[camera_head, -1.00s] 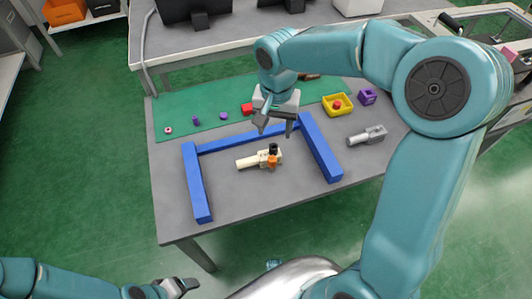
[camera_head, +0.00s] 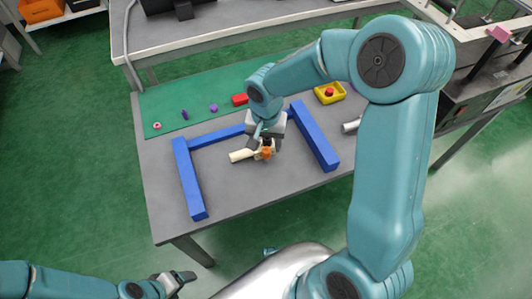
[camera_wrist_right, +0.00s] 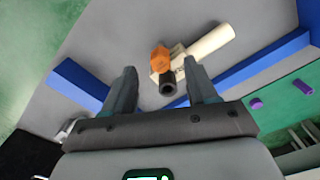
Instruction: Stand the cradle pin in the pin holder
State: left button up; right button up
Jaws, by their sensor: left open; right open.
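A cream piece (camera_head: 240,156) with an orange part (camera_head: 266,154) and a black tip lies on the grey table inside a blue frame. My right gripper (camera_head: 262,146) is over its orange end. In the right wrist view, the black tip (camera_wrist_right: 167,88) points up between the open fingers of my right gripper (camera_wrist_right: 163,82), and the cream body (camera_wrist_right: 212,42) extends to the upper right. A small purple peg (camera_head: 185,115) is on the green mat. I cannot tell which piece is the cradle pin or the pin holder. My left gripper (camera_head: 177,281) is open and empty, off the table's front.
Blue bars (camera_head: 190,182) frame three sides; the front is open. The mat (camera_head: 170,99) carries a pink-white ring (camera_head: 157,125), a purple disc (camera_head: 214,108) and a red block (camera_head: 240,99). A yellow tray (camera_head: 322,98) and a grey cylinder (camera_head: 350,126) are at the right.

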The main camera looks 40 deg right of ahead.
aim_at(266, 151)
notch_tip(266, 151, down, 4)
jog(key=shift+f, duration=0.15)
grip_shut()
notch_tip(266, 151, up, 20)
jog(key=p, duration=0.2)
dwell(0.4)
